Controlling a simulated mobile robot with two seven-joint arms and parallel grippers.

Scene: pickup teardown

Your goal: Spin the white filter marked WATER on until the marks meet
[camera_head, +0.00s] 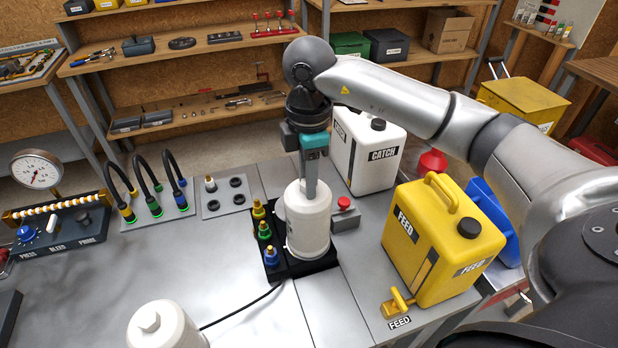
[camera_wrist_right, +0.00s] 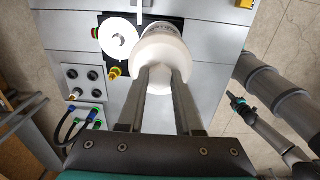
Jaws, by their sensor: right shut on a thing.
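A white filter (camera_head: 308,222) stands upright at the black block (camera_head: 318,265) in the middle of the bench. My right gripper (camera_head: 311,190) comes down from above and is shut on its narrow top. In the right wrist view the filter (camera_wrist_right: 160,47) shows between the two fingers (camera_wrist_right: 165,78), with dark lettering too small to read. Its marks cannot be made out. A second white filter (camera_head: 165,328) with a hex top stands at the front edge. A white round part (camera_wrist_right: 118,38) sits beside the held filter. My left gripper (camera_wrist_right: 235,98) shows small in the wrist view, its jaws unclear.
Several coloured fittings (camera_head: 264,231) stand close left of the held filter. A red button box (camera_head: 345,212) is close right. A yellow FEED can (camera_head: 440,240) and white CATCH can (camera_head: 370,148) stand right. Hoses (camera_head: 145,188) and a gauge panel (camera_head: 60,230) are left.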

